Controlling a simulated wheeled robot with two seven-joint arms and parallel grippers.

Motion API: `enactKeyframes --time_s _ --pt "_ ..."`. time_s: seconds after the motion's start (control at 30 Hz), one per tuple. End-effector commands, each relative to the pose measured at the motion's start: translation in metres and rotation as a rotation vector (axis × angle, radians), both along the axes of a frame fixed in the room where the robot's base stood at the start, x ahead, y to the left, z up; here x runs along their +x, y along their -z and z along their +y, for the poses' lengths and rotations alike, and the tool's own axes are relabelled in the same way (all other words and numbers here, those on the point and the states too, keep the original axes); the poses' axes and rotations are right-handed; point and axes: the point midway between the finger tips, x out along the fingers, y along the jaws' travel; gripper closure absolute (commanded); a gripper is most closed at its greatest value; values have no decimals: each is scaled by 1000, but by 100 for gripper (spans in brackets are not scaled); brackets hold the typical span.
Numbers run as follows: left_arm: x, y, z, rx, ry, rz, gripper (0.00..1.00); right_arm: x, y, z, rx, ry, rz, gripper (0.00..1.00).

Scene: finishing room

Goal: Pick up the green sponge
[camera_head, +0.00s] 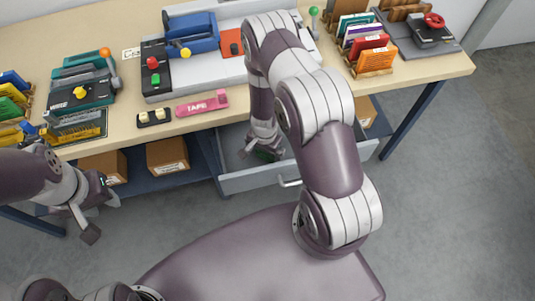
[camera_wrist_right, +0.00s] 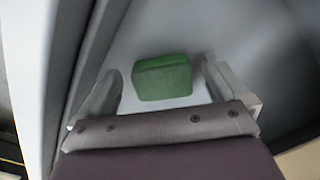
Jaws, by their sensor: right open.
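The green sponge (camera_wrist_right: 163,77) lies on the pale floor of the open drawer (camera_head: 258,180). In the right wrist view it sits between the two spread fingers of my right gripper (camera_wrist_right: 162,90), with a gap on either side. In the head view my right gripper (camera_head: 262,152) reaches down into the drawer, and arm and fingers hide most of the sponge. My left gripper (camera_head: 99,213) is empty, its fingers apart, in front of the table at the left.
The drawer's walls stand close around my right gripper. The tabletop (camera_head: 215,121) above carries a pink tape box (camera_head: 202,103), a blue machine (camera_head: 190,35), and racks of coloured cards (camera_head: 367,45). Brown boxes (camera_head: 168,155) stand on the shelf below.

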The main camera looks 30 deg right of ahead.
Motion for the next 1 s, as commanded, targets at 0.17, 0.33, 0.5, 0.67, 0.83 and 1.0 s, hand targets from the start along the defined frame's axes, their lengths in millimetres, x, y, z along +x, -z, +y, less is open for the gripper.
enactKeyframes --time_s 0.17,0.33,0.5,0.67,0.83,1.0 --pt "0 3 0 0 0 0 60 0 12 0 0 0 0 0" --pt "0 2 0 0 0 0 60 0 11 0 0 -1 0 10" --pt "0 2 0 0 0 0 60 0 11 0 0 -1 0 55" --pt "0 3 0 0 0 0 60 0 11 0 0 -1 0 60" --pt "0 2 0 0 0 0 60 0 10 0 0 -1 0 61" --pt "0 -2 0 0 0 0 60 0 -2 0 1 0 -1 61"
